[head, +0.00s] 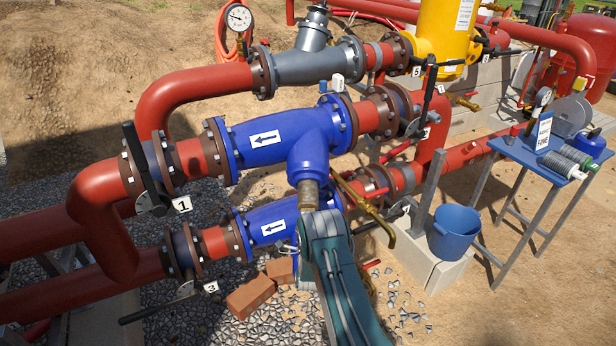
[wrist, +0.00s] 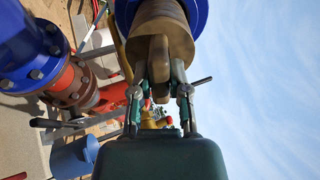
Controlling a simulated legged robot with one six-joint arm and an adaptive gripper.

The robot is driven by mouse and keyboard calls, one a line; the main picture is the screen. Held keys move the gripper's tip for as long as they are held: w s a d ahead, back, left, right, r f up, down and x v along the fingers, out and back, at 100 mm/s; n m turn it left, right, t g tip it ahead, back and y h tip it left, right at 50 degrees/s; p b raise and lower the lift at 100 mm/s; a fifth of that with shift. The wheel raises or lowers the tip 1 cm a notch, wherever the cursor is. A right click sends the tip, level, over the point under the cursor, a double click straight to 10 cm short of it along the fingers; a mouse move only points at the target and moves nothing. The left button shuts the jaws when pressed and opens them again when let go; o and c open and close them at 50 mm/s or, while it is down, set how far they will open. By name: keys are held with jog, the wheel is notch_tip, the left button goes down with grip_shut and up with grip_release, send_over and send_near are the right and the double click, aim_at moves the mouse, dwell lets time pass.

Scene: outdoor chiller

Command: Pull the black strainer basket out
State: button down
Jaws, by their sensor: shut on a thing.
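The upper blue strainer body (head: 307,150) has a branch that points down toward me. A brown metal plug (head: 308,192) sits at the branch's end; in the wrist view the plug (wrist: 163,35) is a round piece with a flat tab. My gripper (wrist: 159,78) is shut on this tab, one finger on each side. In the head view my arm hides the gripper's fingers. The plug lines up with the branch's blue rim in the wrist view. I cannot see a black basket; the inside of the branch is hidden.
A second blue strainer body (head: 268,222) lies on the lower pipe. A brass pipe (head: 365,205) runs close to the right of my gripper. A blue bucket (head: 455,234) stands on a concrete block, and a blue table (head: 525,155) with parts is at the right. Bricks (head: 250,297) lie below.

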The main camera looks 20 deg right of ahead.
jog(key=v, duration=0.7)
dwell(0.6)
dwell(0.5)
